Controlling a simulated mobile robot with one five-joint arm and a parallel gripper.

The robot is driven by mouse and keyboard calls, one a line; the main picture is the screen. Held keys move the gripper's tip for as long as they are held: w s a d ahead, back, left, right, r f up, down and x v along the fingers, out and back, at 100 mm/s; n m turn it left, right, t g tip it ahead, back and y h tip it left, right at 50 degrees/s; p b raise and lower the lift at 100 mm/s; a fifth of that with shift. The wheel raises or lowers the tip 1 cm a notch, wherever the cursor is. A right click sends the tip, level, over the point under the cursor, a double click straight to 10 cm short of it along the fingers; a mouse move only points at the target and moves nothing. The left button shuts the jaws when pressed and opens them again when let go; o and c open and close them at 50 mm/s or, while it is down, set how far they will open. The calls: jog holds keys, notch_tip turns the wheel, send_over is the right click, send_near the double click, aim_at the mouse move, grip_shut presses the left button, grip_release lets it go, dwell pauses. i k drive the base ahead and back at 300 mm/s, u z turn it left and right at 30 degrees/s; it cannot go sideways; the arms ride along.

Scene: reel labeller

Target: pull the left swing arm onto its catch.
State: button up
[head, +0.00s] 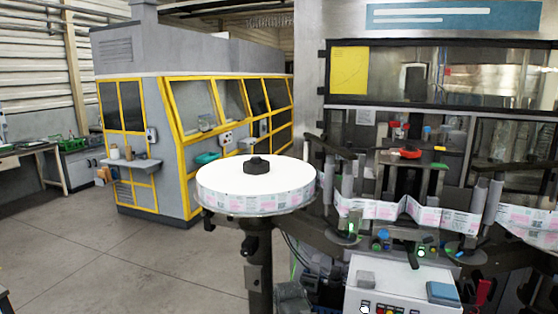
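The labeller stands on the right. On its left side, a dark arm (333,149) with upright grey rollers (347,182) stands beside the label reel; I take this to be the left swing arm. A round dark plate (342,238) sits at the rollers' foot. I cannot make out the catch or whether the arm touches it. The printed label web (384,209) runs across the machine at roller height. The white reel (257,186) with a black hub lies flat on a dark post. My gripper is not in view.
A similar roller set (487,200) stands on the right. A white control box (400,292) with buttons and a blue item (442,292) on top is in front. A yellow-framed grey enclosure (205,120) stands behind. The floor (110,245) at left is clear.

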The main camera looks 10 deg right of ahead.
aim_at(329, 166)
jog(key=u, duration=3.05)
jog(key=k, duration=1.6)
jog(key=z, duration=1.3)
jog(key=i, duration=1)
jog(key=u, duration=0.05)
